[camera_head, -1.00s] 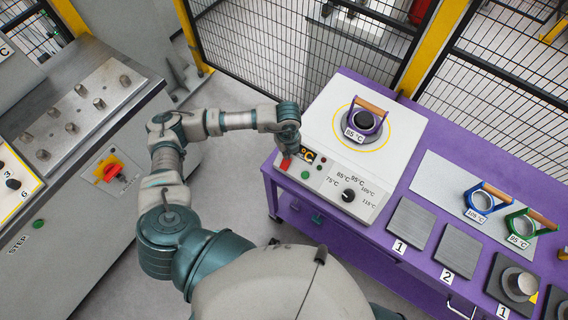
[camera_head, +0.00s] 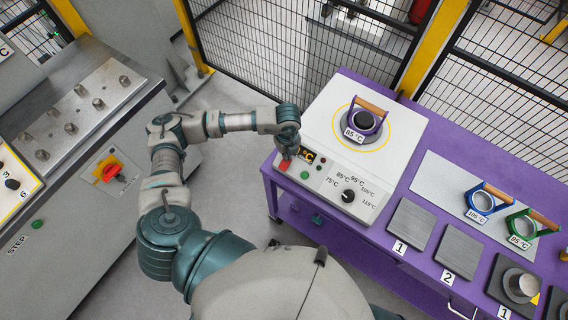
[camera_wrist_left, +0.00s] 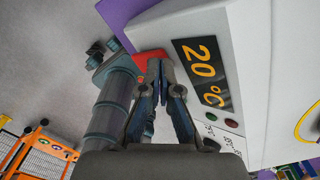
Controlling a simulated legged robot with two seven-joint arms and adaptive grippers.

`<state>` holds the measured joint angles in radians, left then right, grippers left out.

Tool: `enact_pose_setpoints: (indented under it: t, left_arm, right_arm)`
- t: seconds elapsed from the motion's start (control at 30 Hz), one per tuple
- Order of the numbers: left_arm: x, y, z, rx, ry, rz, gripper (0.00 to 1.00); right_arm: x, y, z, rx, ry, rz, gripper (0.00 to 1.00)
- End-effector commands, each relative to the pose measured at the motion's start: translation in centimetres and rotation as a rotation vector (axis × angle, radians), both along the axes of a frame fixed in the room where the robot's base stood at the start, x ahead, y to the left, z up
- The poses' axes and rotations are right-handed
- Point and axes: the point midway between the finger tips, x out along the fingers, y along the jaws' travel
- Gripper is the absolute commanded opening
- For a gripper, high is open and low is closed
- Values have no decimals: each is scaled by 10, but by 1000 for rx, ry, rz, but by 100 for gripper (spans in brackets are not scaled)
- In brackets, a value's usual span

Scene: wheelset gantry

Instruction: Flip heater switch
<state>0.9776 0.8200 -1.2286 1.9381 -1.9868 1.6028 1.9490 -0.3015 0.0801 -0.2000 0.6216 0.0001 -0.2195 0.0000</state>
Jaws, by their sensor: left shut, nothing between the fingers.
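The heater (camera_head: 322,120) is a white box on the purple table, with its sloped control panel facing me. Its red switch (camera_head: 284,165) is at the panel's left end, beside the temperature display. My left gripper (camera_head: 287,155) is right at the switch and partly covers it. In the left wrist view, the closed, empty fingertips (camera_wrist_left: 165,66) overlap the red switch (camera_wrist_left: 148,58); I cannot tell whether they press it. The display (camera_wrist_left: 203,74) reads 20 °C. My right gripper is not in view.
A purple-handled ring labelled 85 °C (camera_head: 363,123) stands on the heater top. A black temperature knob (camera_head: 348,196) is on the panel. Blue and green ring tools and grey plates lie to the right. A grey machine (camera_head: 60,190) stands left; mesh fencing is behind.

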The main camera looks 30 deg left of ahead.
Motion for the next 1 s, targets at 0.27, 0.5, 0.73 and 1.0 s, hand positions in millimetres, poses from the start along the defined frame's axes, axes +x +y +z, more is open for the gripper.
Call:
enact_pose_setpoints:
  t: [0.27, 0.5, 0.73, 1.0]
  left_arm:
    - [0, 0, 27, 0, -1, 0, 0]
    - [1, 0, 49, -1, -2, 0, 0]
    - [0, 0, 66, -1, -1, 0, 0]
    - [0, 0, 65, -1, -1, 0, 0]
  right_arm:
    - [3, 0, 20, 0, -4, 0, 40]
    - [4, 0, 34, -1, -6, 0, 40]
    - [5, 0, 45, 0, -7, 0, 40]
    - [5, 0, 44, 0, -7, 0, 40]
